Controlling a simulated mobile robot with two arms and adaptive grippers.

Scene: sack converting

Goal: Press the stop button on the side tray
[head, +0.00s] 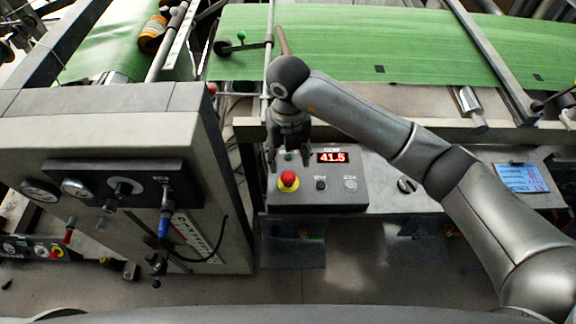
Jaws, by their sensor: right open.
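A grey control box (330,202) sits on the side tray (385,204), a grey ledge below the green web. The box carries a red mushroom button (288,179) on a yellow base, a black button (320,184) and a pale grey button (350,185). Their small labels are too small to read. A red display (332,157) reads 41.5. My right gripper (290,160) points down over the back left of the box, above and behind the red button, with its fingers apart and empty. A small green spot shows between its fingers. I cannot tell its gap to the box. My left gripper is out of view.
A grey cabinet with gauges (75,188), knobs and a cable stands at the left. Green sheet (400,45) runs across the back behind a metal rail. A dark knob (407,184) and a blue-white card (522,178) lie to the right on the tray.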

